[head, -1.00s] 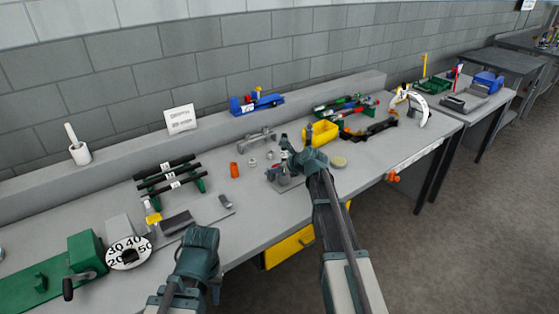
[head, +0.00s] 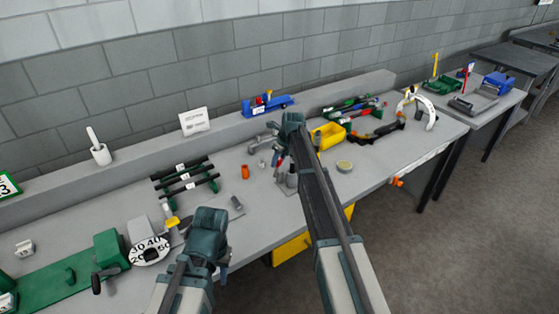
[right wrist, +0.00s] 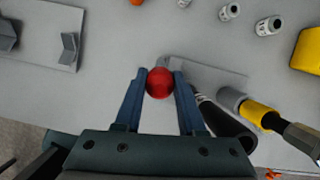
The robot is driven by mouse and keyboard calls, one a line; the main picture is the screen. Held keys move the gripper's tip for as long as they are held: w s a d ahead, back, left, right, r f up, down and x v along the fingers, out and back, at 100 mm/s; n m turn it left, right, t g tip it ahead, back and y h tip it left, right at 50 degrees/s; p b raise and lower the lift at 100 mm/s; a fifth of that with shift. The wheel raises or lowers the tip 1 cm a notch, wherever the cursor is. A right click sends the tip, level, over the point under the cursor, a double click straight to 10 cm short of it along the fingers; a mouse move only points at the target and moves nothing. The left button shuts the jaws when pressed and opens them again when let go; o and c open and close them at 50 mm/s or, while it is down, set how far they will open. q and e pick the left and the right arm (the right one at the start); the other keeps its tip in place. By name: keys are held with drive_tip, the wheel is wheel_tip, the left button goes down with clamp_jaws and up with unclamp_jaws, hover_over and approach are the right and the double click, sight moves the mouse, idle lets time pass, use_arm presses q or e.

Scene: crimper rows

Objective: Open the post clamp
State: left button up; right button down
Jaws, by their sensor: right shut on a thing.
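In the right wrist view a red ball knob (right wrist: 159,83) sits between the two blue fingertips of my right gripper (right wrist: 159,86), which is shut on it. Beside it, to the right, stands a post (right wrist: 247,108) with black, grey and yellow sections and a dark hex end, over a grey plate (right wrist: 222,78). I take these for the post clamp; its jaw is not clearly seen. In the head view my right gripper (head: 288,142) is over this spot and its arm hides part of it. My left gripper (head: 219,267) is over the table's front edge, its fingers mostly hidden.
An orange part (head: 245,172) and small metal fittings (right wrist: 269,25) lie close by. Black bars on a green rack (head: 185,182) and a white dial (head: 150,251) are to the left.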

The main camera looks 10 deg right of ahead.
drive_tip(key=shift+w, duration=0.1)
idle(0.3)
drive_tip(key=c, duration=0.5)
unclamp_jaws()
drive_tip(key=shift+a, duration=0.1)
drive_tip(key=shift+r, duration=0.1)
drive_tip(key=p+v, duration=1.3)
drive_tip(key=shift+r, duration=0.3)
